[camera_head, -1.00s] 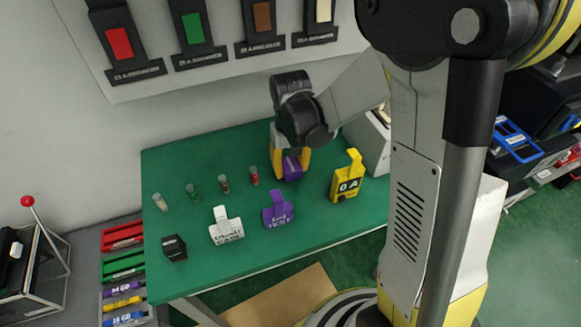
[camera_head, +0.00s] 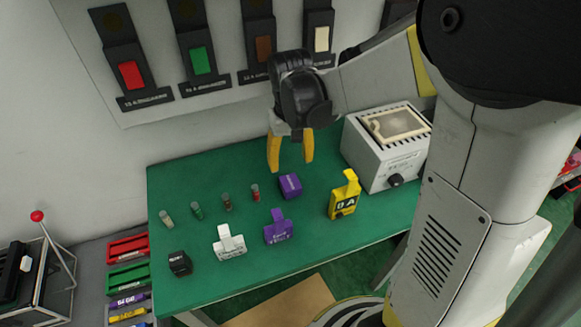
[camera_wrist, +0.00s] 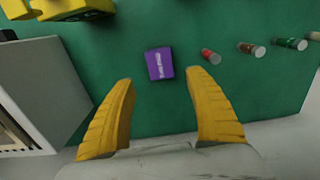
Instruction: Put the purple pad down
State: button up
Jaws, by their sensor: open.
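The purple pad (camera_head: 290,186), a small purple block with pale lettering, sits on the green table (camera_head: 205,292). My gripper (camera_head: 290,170) is open and empty, raised above the table behind the pad. In the wrist view the purple pad (camera_wrist: 159,64) lies beyond the two yellow fingers of my gripper (camera_wrist: 160,100), between their lines and apart from both. A purple tagged piece (camera_head: 278,227) with an upright tab and lettering stands in front of the pad.
A yellow tagged piece (camera_head: 344,196) and a grey box-shaped device (camera_head: 385,160) stand right of the pad. Several small vials (camera_head: 228,202) stand to its left. A white tagged piece (camera_head: 229,243) and a black block (camera_head: 180,264) are nearer the front. Switches line the wall behind.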

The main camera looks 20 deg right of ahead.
jog(key=s+r+t, duration=0.7)
jog(key=s+r, duration=0.3)
jog(key=s, duration=0.2)
jog(key=shift+s+r, duration=0.4)
